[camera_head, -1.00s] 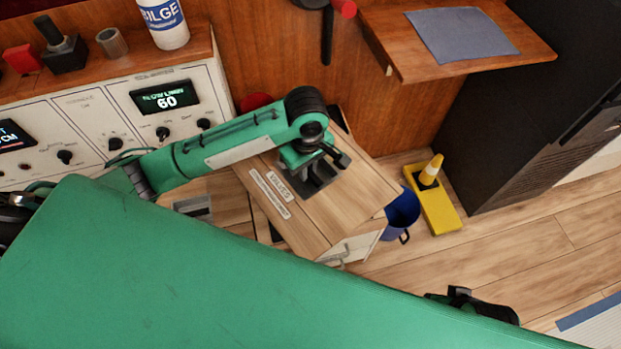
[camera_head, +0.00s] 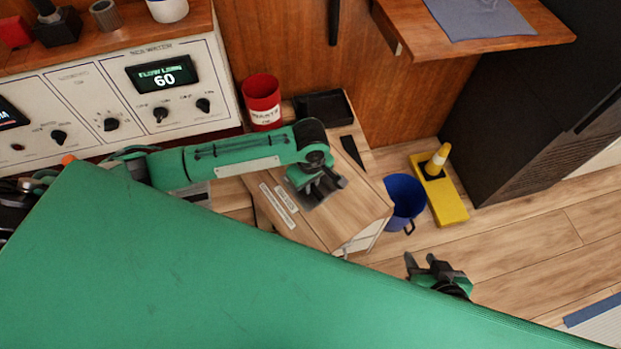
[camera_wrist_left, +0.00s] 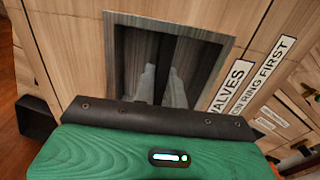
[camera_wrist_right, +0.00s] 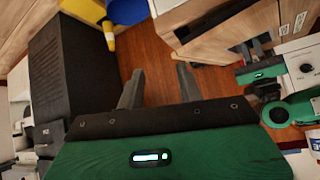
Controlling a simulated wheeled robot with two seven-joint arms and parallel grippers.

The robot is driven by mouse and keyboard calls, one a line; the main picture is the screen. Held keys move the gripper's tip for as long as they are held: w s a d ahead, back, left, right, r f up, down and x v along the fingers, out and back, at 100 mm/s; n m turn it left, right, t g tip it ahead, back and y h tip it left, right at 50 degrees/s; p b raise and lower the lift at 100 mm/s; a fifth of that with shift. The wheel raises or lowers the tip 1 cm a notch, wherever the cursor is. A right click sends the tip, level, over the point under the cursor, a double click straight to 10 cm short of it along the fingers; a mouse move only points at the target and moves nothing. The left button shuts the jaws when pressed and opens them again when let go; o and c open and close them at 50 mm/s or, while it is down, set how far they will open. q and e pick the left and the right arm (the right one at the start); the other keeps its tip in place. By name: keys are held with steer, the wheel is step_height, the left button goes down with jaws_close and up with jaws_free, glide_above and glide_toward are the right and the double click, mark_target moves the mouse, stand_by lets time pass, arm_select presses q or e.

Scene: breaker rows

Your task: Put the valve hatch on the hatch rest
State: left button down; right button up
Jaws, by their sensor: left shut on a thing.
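The valve hatch (camera_head: 300,225) is a wooden panel with white labels, one reading VALVES, on top of a low wooden box. The left wrist view shows its square grey-framed recess (camera_wrist_left: 217,50). My left gripper (camera_head: 318,192) reaches down into this recess; its fingers (camera_wrist_left: 160,85) are shut on the hatch's grip there, which they mostly hide. I cannot tell if the hatch is lifted clear. My right gripper (camera_head: 432,268) is apart from everything, above the floor at lower right; its fingers (camera_wrist_right: 158,85) are open and empty. I cannot tell which thing is the hatch rest.
A red can (camera_head: 262,100) and a black tray (camera_head: 325,106) stand behind the hatch. A blue bucket (camera_head: 404,197) and a yellow block with a cone (camera_head: 447,205) stand to its right. A wall shelf (camera_head: 480,45) overhangs at upper right. A control panel (camera_head: 110,95) is at left.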

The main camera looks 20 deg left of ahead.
arm_select(q)
step_height(320, 180, down, 2)
steer(key=shift+f+b, duration=0.1)
steer(key=shift+b, duration=0.3)
steer(key=shift+f, duration=0.7)
arm_select(e)
steer(key=shift+w+a+t+y, duration=0.25)
steer(key=shift+a+t, duration=0.1)
steer(key=shift+a, duration=0.2)
steer(key=shift+w+a+t+y, duration=0.15)
steer(key=shift+a+t+y, duration=0.15)
steer(key=shift+a, duration=0.25)
arm_select(q)
steer(key=c, duration=1.8)
jaws_free()
steer(key=shift+f, duration=0.2)
steer(key=o, duration=0.3)
arm_select(e)
steer(key=shift+d, duration=0.2)
arm_select(q)
steer(key=shift+o, duration=0.2)
steer(key=shift+r, duration=0.1)
arm_select(e)
steer(key=shift+a, duration=0.1)
